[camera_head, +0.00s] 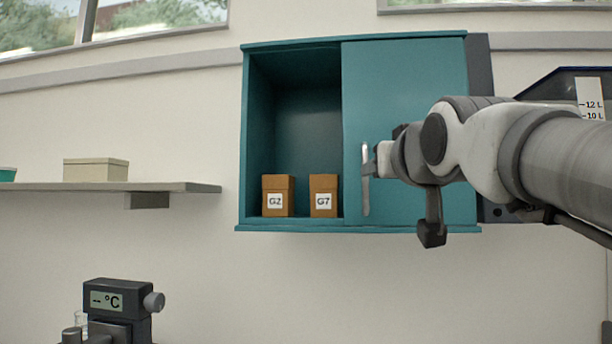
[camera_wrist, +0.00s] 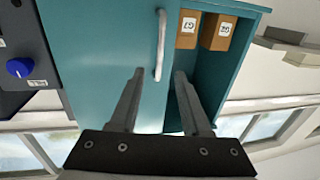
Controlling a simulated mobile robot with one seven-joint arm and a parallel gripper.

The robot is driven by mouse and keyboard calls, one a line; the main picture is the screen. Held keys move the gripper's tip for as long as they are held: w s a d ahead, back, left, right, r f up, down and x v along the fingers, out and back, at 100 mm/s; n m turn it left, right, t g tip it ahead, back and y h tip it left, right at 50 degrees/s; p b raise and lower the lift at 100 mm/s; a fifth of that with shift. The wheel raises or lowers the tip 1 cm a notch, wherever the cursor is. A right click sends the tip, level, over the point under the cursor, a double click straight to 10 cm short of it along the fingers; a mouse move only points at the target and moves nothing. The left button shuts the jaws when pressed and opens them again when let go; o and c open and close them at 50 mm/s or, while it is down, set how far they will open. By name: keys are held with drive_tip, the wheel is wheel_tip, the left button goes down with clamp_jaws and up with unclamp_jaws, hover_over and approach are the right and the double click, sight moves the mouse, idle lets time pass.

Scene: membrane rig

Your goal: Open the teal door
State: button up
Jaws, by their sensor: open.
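The teal door (camera_head: 405,85) is a flat panel over the right half of a teal wall cabinet (camera_head: 295,46); the left half stands uncovered. A pale vertical bar handle (camera_head: 366,205) sits near the door's left edge. In the wrist view the door (camera_wrist: 105,50) appears turned over, with the handle (camera_wrist: 161,40) running between the finger lines. My gripper (camera_wrist: 160,74) is open, its two fingers apart on either side of the handle's near end. In the head view my gripper (camera_head: 371,168) is at the handle, partly hiding it; contact cannot be told.
Two brown boxes, G2 (camera_head: 278,187) and G7 (camera_head: 323,187), stand in the open half. A wall shelf (camera_head: 150,187) with a beige box (camera_head: 95,169) is at left. A dark device with a blue knob (camera_wrist: 19,67) is beside the cabinet's door side.

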drive_tip(key=s, duration=0.5)
idle(0.4)
wheel_tip(320, 180, down, 22)
drive_tip(key=s+r+g, duration=0.1)
drive_tip(key=s+g, duration=0.2)
drive_tip(key=g, duration=0.3)
drive_tip(key=s+f+g, duration=0.3)
drive_tip(key=s+f, duration=0.3)
drive_tip(key=f, duration=0.5)
drive_tip(key=s+f+g, duration=0.3)
drive_tip(key=s+f, duration=0.2)
drive_tip(key=f, duration=0.6)
drive_tip(key=shift+s+f, duration=0.35)
drive_tip(key=shift+s, duration=0.05)
